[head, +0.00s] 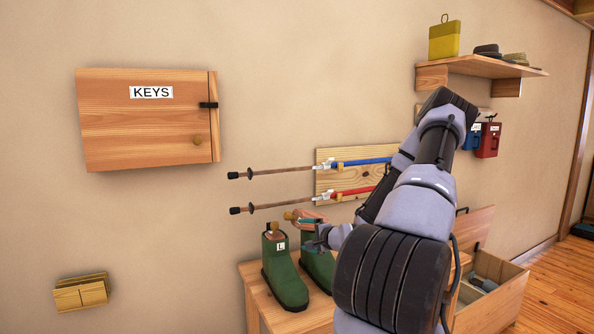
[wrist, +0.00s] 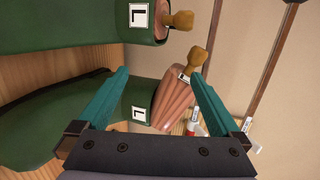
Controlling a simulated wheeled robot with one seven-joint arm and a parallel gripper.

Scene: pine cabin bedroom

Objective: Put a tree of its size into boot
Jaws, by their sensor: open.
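Two green boots stand side by side on a wooden bench, the left boot (head: 285,275) and the right boot (head: 317,266). Both carry an L label in the wrist view. A wooden knob (head: 273,229) sticks up from the left boot; it also shows in the wrist view (wrist: 180,20). A ribbed pinkish boot tree (wrist: 173,104) with a knob (wrist: 194,58) is at the right boot's mouth, tilted, most of its body showing outside. Whether its tip is inside I cannot tell. My gripper (head: 313,238) is open, its teal fingers (wrist: 160,76) either side of this boot and tree.
Two poles (head: 290,172) are mounted horizontally on the wall behind the boots. A keys cabinet (head: 150,120) and small wooden holder (head: 81,291) hang left. A shelf (head: 480,67) is upper right. An open wooden box (head: 500,305) stands right of the bench (head: 250,275).

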